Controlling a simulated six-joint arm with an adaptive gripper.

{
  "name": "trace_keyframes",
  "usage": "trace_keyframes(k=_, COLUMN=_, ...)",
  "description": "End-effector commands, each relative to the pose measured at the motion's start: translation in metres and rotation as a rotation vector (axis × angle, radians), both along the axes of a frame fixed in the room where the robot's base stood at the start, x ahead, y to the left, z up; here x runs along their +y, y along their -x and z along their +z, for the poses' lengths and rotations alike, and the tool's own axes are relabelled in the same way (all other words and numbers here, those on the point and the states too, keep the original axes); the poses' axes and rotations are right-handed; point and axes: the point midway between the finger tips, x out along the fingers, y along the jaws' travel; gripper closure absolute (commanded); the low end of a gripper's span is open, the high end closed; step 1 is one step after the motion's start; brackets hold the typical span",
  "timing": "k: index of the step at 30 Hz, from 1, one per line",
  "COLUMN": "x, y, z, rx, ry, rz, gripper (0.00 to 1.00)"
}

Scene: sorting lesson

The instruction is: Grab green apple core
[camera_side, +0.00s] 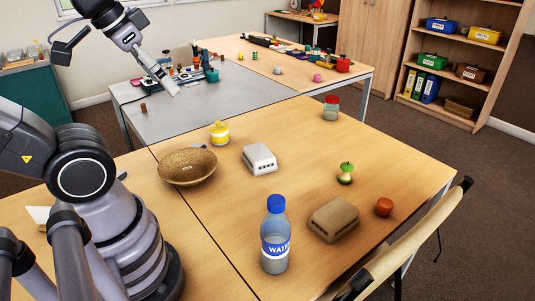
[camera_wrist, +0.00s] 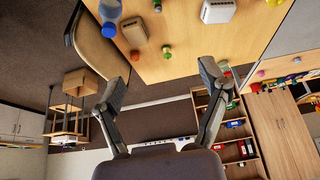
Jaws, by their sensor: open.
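The green apple core (camera_side: 346,174) stands upright on the right part of the wooden table, green at its top and pale in the middle. It also shows small in the wrist view (camera_wrist: 166,50), at the top between my fingers but well beyond them. My gripper (camera_side: 168,84) is high at the upper left of the side view, far from the core. In the wrist view my gripper (camera_wrist: 161,84) has its two fingers spread wide, with nothing between them.
Near the core are a brown carton (camera_side: 334,219), a reddish-brown round item (camera_side: 384,207) and a water bottle (camera_side: 275,240). A white carton (camera_side: 259,158), wicker bowl (camera_side: 187,167), yellow jar (camera_side: 219,134) and red-lidded jar (camera_side: 331,108) stand farther off. A chair (camera_side: 405,250) borders the table's right side.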

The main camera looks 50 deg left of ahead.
Motion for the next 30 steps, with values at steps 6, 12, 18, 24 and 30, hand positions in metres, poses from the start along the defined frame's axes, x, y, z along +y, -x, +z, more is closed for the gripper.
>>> trace_keyframes(k=6, x=-0.007, y=-0.008, z=-0.002, rx=0.059, ry=0.057, rz=0.024, gripper=0.25)
trace_keyframes(k=12, x=-0.040, y=-0.051, z=-0.015, rx=0.318, ry=0.338, rz=0.148, gripper=0.25)
trace_keyframes(k=18, x=-0.074, y=-0.120, z=-0.033, rx=0.590, ry=0.705, rz=0.329, gripper=0.25)
trace_keyframes(k=24, x=-0.088, y=-0.203, z=-0.068, rx=0.802, ry=1.090, rz=0.542, gripper=0.25)
trace_keyframes(k=30, x=-0.073, y=-0.289, z=-0.129, rx=0.924, ry=1.490, rz=0.782, gripper=0.25)
